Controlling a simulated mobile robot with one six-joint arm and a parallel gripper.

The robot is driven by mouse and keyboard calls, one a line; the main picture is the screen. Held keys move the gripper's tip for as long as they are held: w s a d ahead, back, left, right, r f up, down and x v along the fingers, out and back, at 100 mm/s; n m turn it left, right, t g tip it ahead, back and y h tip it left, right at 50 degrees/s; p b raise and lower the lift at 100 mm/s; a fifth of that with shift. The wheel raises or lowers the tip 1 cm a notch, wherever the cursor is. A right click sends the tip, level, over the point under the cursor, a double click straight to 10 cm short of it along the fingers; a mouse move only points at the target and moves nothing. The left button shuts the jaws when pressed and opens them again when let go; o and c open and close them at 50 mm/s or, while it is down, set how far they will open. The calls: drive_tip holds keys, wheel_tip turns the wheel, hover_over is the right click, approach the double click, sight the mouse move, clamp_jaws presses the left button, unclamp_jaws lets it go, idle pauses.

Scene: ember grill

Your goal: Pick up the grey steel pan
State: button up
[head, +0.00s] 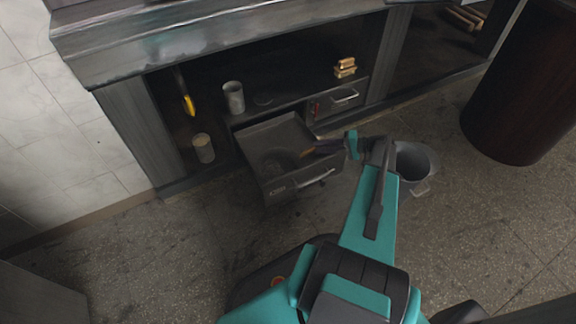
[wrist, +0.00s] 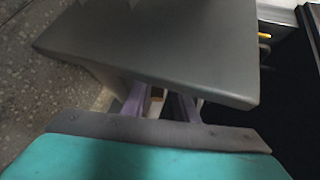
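A dim grey round shape, likely the steel pan (head: 276,164), lies inside the pulled-out drawer (head: 299,186). A short brown piece, perhaps its handle (head: 308,151), shows at the drawer's right side. My gripper (head: 322,147) reaches over the right side of the drawer, with its fingertips at this brown piece. In the wrist view, a broad grey panel (wrist: 160,48) covers the fingertips and the pan. The two fingers (wrist: 160,103) stand apart there, with a small tan patch between them. I cannot tell whether they grip it.
A grey bucket (head: 414,162) stands on the floor right of the drawer, close to my arm. A grey cup (head: 234,97) stands on the shelf and a pale can (head: 203,148) stands left of the drawer. A dark red barrel (head: 520,95) stands at the right.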

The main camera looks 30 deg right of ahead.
drive_tip(key=shift+b+x, duration=0.65)
drive_tip(key=shift+x, duration=1.3)
clamp_jaws()
drive_tip(key=shift+s, duration=0.1)
